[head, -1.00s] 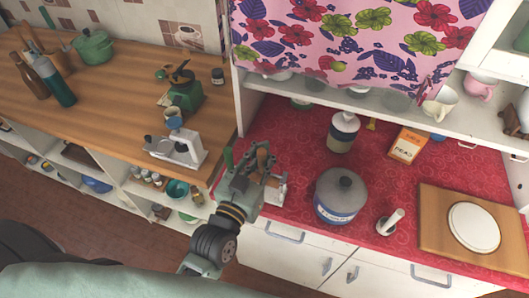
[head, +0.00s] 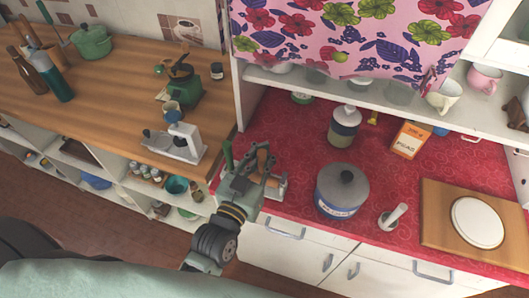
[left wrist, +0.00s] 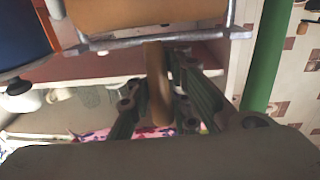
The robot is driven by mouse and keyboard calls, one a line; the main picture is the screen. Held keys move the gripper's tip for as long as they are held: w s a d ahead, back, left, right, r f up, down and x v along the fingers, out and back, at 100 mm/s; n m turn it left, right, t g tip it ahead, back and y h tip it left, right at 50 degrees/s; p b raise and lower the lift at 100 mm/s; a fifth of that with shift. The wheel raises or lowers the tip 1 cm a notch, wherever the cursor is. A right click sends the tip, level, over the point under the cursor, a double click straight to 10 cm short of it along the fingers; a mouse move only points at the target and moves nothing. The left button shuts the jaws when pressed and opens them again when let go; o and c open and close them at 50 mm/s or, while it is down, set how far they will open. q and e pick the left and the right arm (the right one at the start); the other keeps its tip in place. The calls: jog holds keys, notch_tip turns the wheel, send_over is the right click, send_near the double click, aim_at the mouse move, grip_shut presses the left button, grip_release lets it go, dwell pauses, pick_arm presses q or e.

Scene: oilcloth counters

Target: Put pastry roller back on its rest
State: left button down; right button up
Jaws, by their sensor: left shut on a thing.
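My left gripper (head: 262,172) is at the left end of the red counter, near its front edge. In the left wrist view, its fingers (left wrist: 155,100) are closed around the wooden handle (left wrist: 158,82) of the pastry roller. The roller's tan barrel (left wrist: 145,12) sits in a metal fork (left wrist: 150,42) beyond the fingers. In the head view the roller is small and mostly hidden by the gripper. A green rod (left wrist: 265,50) stands beside the gripper; it also shows in the head view (head: 228,155). I cannot clearly make out the rest. My right gripper is not in view.
A blue and white lidded pot (head: 342,190) stands right of the gripper. Behind it are a jar (head: 344,127) and an orange box (head: 408,140). A white scale (head: 178,145) stands on the left wooden counter.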

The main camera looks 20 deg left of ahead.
pick_arm(q)
jog(key=shift+f, duration=0.4)
jog(key=shift+f, duration=0.15)
jog(key=shift+f, duration=0.3)
jog(key=c, duration=1.5)
grip_release()
jog(key=shift+c, duration=0.2)
jog(key=shift+s+f, duration=0.1)
jog(key=s+a, duration=0.1)
jog(key=s, duration=1)
jog(key=shift+s+a, duration=0.25)
jog(key=shift+s, duration=0.1)
